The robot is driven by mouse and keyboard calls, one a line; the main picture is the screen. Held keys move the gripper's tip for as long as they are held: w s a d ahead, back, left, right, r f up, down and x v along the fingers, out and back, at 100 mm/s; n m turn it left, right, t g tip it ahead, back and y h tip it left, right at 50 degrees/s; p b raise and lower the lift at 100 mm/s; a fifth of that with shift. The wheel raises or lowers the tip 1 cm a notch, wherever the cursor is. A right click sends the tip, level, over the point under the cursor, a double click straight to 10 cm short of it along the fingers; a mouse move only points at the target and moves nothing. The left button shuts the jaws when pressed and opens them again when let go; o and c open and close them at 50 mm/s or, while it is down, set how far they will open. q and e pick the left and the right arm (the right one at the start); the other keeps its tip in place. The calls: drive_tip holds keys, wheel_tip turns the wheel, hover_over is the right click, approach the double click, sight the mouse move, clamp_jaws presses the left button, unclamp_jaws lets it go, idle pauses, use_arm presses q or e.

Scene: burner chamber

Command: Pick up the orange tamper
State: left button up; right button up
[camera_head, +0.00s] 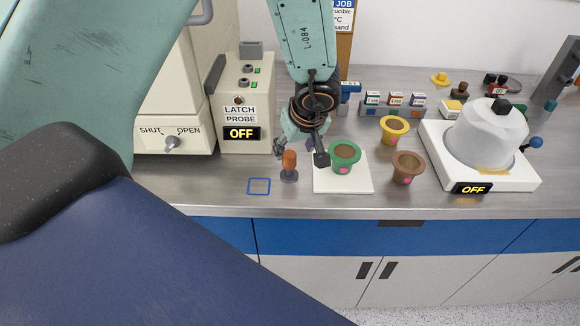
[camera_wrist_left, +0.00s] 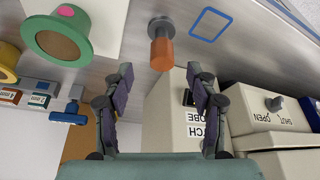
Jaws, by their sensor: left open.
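The orange tamper (camera_head: 290,162) stands upright on the steel counter, with a grey foot under its orange handle. It lies between the blue square outline (camera_head: 259,186) and the white mat (camera_head: 328,184). My left gripper (camera_head: 300,153) is open and empty, just behind and above the tamper, with its fingers spread. In the left wrist view the tamper (camera_wrist_left: 161,52) is beyond the gap between the open fingertips (camera_wrist_left: 160,74), roughly centred and not gripped. My right gripper is not in view.
A green crucible (camera_head: 344,158) on the white mat is close to the right finger. Brown (camera_head: 407,167) and yellow (camera_head: 394,129) crucibles stand farther right. A probe box (camera_head: 241,115) reading OFF is left behind the gripper. The counter's front edge is near the tamper.

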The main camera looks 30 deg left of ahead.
sight(289, 156)
use_arm(q)
drive_tip(key=x, duration=0.1)
drive_tip(key=b+x, duration=0.1)
drive_tip(key=x, duration=0.1)
drive_tip(key=b+x, duration=0.1)
drive_tip(key=x, duration=0.1)
drive_tip(key=shift+w+a+r, duration=0.1)
drive_tip(key=shift+w+a, duration=0.15)
drive_tip(key=shift+a, duration=0.1)
drive_tip(key=shift+s+a+f+b, duration=0.2)
drive_tip(key=shift+s+f+b, duration=0.15)
drive_tip(key=shift+f+b, duration=0.3)
drive_tip(key=shift+w+a+f, duration=0.1)
drive_tip(key=shift+w+f, duration=0.2)
drive_tip(key=shift+w, duration=0.35)
drive_tip(key=shift+c, duration=0.7)
drive_tip(key=shift+s+r, duration=0.35)
drive_tip(key=shift+s, duration=0.2)
drive_tip(key=c, duration=0.4)
drive_tip(key=shift+w+f, duration=0.25)
drive_tip(key=shift+w, duration=0.1)
drive_tip(key=c, duration=0.5)
drive_tip(key=shift+c, duration=0.8)
drive_tip(key=shift+s, duration=0.15)
clamp_jaws()
